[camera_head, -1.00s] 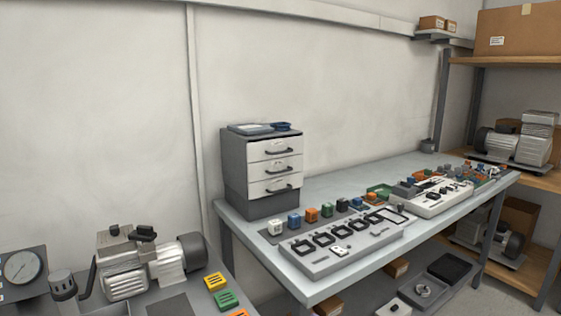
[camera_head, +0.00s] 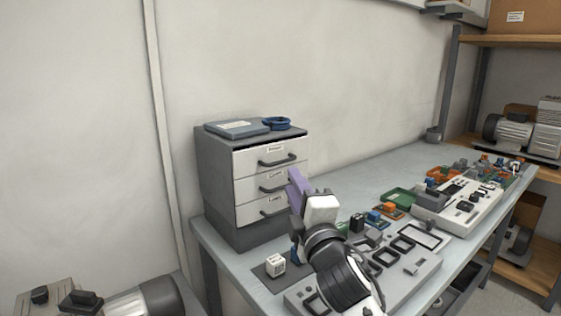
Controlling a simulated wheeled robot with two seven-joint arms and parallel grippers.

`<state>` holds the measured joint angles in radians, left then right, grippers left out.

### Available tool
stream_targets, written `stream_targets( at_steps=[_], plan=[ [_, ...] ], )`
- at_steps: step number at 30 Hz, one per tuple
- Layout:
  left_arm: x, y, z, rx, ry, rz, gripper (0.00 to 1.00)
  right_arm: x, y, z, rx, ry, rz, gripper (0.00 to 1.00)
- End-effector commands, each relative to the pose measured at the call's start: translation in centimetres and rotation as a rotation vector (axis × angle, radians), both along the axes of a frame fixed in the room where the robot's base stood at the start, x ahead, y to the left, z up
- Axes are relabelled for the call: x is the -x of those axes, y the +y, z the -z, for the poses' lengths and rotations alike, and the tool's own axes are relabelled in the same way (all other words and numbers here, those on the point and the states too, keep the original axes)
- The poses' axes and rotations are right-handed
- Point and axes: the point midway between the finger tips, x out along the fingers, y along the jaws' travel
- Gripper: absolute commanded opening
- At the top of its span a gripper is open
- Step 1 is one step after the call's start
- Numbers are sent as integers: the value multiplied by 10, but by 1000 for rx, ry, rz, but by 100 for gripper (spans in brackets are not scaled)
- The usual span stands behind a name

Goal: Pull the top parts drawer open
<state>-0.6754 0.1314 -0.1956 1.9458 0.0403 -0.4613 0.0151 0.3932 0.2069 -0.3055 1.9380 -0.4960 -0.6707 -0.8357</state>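The grey drawer cabinet (camera_head: 213,175) stands at the left end of the workbench. It has three white drawer fronts with dark bar handles, and all three look shut. The top drawer (camera_head: 246,160) carries a label and its handle (camera_head: 277,160) is uncovered. My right gripper (camera_head: 296,188) is in front of the cabinet's right edge, lower than the top handle and apart from it in the picture. A purple finger part shows, but the wrist hides the rest, so its opening is unclear. My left gripper is out of view.
A grey-blue flat item (camera_head: 237,128) and a blue ring-shaped dish (camera_head: 277,123) lie on the cabinet. My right arm covers part of the grey slotted tray (camera_head: 424,268). The bench (camera_head: 345,183) behind is clear.

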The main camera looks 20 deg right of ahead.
Motion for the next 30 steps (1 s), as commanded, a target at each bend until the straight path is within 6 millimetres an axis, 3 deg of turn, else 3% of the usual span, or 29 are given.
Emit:
stream_targets(
  at_steps=[6, 15, 27, 30],
  plan=[
    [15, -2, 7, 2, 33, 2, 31, -41, -3, -8, -2, 1, 1, 26],
    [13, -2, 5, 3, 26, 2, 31, -81, -5, -13, -3, 2, 0, 26],
    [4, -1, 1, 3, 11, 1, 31, -88, -4, -14, -4, 1, -1, 26],
    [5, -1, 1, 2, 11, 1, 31, -88, -5, -14, -4, 2, -1, 11]
  ],
)
